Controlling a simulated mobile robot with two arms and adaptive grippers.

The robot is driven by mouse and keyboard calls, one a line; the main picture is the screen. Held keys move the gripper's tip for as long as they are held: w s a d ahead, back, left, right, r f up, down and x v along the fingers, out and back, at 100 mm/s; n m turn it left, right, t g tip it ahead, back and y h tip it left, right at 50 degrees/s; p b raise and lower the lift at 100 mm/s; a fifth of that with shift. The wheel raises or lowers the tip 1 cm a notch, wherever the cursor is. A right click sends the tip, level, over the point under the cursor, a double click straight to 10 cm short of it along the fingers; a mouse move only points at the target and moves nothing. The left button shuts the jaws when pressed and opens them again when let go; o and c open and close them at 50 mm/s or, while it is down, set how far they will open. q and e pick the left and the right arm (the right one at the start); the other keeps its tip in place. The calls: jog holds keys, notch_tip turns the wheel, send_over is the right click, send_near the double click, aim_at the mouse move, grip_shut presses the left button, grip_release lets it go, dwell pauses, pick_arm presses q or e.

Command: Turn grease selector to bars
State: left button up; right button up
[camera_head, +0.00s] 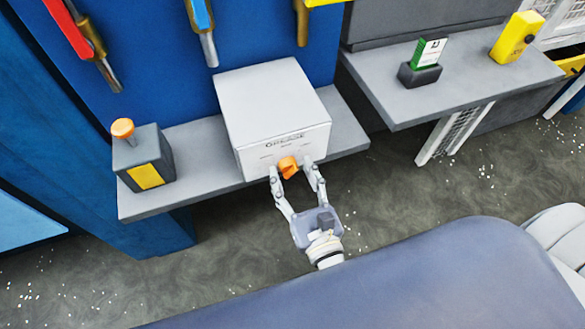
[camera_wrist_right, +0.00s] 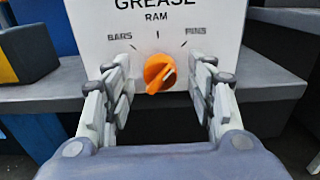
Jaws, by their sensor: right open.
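The white grease box (camera_head: 272,105) stands on a grey shelf. Its front, marked GREASE, carries an orange selector knob (camera_head: 288,166). In the right wrist view the knob (camera_wrist_right: 160,73) sits below the labels BARS at left, RAM in the middle and one at right that reads like PINS. The knob's ridge slants from lower left to upper right, along the direction of the right-hand mark. My right gripper (camera_head: 291,170) is open, with one finger on each side of the knob. In the wrist view gaps show between both fingers and the knob. My left gripper is not in view.
The grey shelf (camera_head: 205,190) also bears a dark box (camera_head: 140,165) with an orange button and yellow panel, left of the grease box. A second shelf (camera_head: 465,85) at right holds a green-and-white card and a yellow device (camera_head: 517,37). Coloured-handled tools hang behind.

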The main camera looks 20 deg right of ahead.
jog(key=shift+w, duration=0.35)
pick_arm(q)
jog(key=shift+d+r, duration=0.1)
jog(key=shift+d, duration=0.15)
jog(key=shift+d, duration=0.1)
pick_arm(e)
jog(key=c, duration=1.1)
